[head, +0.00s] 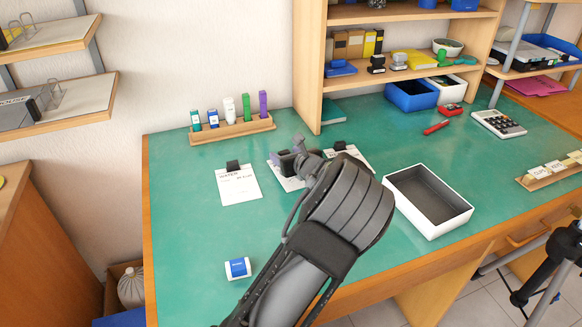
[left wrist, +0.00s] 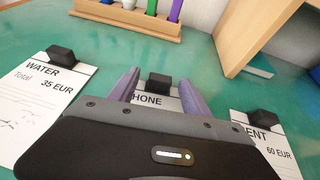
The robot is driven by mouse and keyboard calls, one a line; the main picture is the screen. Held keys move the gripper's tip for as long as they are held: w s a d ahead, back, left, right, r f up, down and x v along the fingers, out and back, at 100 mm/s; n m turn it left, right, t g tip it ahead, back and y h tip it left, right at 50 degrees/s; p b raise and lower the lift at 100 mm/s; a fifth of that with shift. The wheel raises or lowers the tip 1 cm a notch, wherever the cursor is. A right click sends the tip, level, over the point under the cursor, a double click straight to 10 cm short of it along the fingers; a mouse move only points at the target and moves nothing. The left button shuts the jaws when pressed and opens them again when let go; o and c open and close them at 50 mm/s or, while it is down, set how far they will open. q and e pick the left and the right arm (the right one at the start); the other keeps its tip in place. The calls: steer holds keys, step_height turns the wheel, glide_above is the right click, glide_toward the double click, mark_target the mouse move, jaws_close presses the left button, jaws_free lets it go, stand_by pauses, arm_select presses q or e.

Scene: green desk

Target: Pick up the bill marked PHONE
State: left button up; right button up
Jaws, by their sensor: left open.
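The white bill marked PHONE (left wrist: 168,102) lies on the green desk with a black clip (left wrist: 158,83) at its top edge. In the left wrist view its "P" and lower part are hidden by my gripper body. In the head view the bill (head: 291,184) is mostly covered by my left gripper (head: 291,160). My left gripper is open, with one purple-grey finger on each side of the clip in the left wrist view (left wrist: 158,77). Nothing is seen held. I cannot tell the fingers' exact height above the bill. My right gripper is not in view.
The WATER bill (head: 239,186) lies to the left and the RENT bill (left wrist: 265,145) to the right, each with a black clip. A white tray (head: 448,222) is to the right. A wooden marker rack (head: 232,130) stands behind. A blue-and-white item (head: 237,268) lies in front.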

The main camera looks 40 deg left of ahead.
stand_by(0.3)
arm_select(q)
jaws_close()
stand_by(0.5)
